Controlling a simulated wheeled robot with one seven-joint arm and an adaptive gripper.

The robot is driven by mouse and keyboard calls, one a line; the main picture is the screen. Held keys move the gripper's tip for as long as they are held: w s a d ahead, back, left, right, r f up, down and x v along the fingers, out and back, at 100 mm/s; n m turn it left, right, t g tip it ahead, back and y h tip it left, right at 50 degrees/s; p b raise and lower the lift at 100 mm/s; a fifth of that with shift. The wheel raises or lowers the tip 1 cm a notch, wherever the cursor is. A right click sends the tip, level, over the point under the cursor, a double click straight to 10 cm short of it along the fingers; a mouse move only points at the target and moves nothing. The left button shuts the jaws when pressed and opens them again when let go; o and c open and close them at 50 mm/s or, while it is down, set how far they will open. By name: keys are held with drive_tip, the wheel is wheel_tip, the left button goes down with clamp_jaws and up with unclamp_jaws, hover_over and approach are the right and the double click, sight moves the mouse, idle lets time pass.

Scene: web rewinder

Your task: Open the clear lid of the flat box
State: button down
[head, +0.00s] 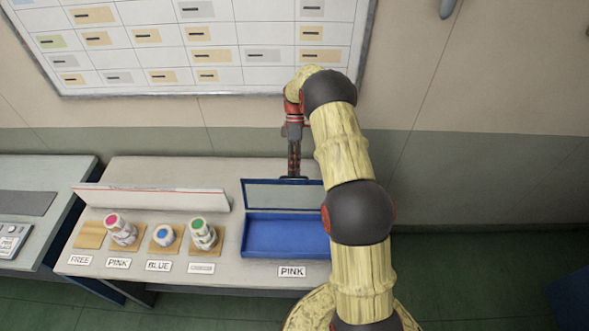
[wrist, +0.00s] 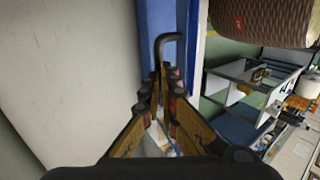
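The flat blue box (head: 262,236) stands on the grey table, its inside in view and empty as far as I can see. Its clear lid (head: 275,195), in a blue frame, stands raised along the box's far side. My arm hides the box's right end. My gripper (head: 294,173) is at the lid's top edge, pointing down. In the wrist view, my gripper (wrist: 162,84) has its fingers close together around one end of a dark, bent lid handle (wrist: 170,36), next to the blue lid frame (wrist: 154,18).
Left of the box, capped bottles in pink (head: 121,229), blue (head: 164,237) and green (head: 202,234) stand on wooden pads behind labels. A low white panel (head: 150,199) stands behind them. A PINK label (head: 291,271) lies before the box. A wall board (head: 200,45) hangs above.

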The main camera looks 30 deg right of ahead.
sight(294, 177)
drive_tip(key=c, duration=2.6)
unclamp_jaws()
drive_tip(key=shift+s+a+f+g, duration=0.2)
drive_tip(key=shift+s+f, duration=0.2)
drive_tip(key=shift+f, duration=0.2)
drive_tip(key=shift+s+a+f+g, duration=0.1)
drive_tip(key=shift+s+a+f, duration=0.1)
drive_tip(key=shift+s+f, duration=0.3)
drive_tip(key=o, duration=0.5)
drive_tip(key=shift+w+a+f, duration=0.1)
drive_tip(key=shift+w, duration=0.05)
drive_tip(key=shift+o, duration=0.9)
drive_tip(key=shift+w+r, duration=0.1)
drive_tip(key=shift+r, duration=0.1)
drive_tip(key=shift+w+r, duration=0.1)
drive_tip(key=shift+r, duration=0.05)
drive_tip(key=v, duration=1.2)
drive_tip(key=shift+d, duration=0.25)
drive_tip(key=shift+r, duration=0.1)
drive_tip(key=shift+c, duration=0.6)
